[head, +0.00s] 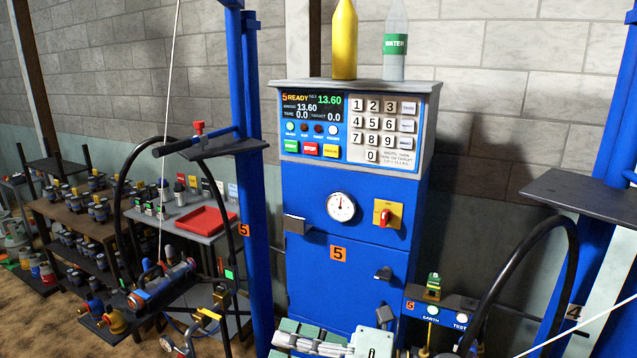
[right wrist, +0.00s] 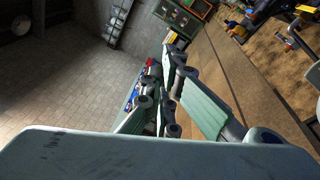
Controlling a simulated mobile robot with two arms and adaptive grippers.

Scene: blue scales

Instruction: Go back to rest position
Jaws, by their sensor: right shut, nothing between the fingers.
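My right gripper (head: 290,335) shows at the bottom edge of the head view, in front of the blue scale cabinet (head: 345,285). Its pale green fingers point left, and its body is cut off by the frame. It is shut and empty; its fingers also fill the middle of the right wrist view (right wrist: 168,85). My left gripper is not in view.
A yellow bottle (head: 344,40) and a water bottle (head: 395,45) stand on the cabinet. Blue posts with dark shelves flank it. A red tray (head: 207,222) lies on a grey table at left, near cylinders and black hoses.

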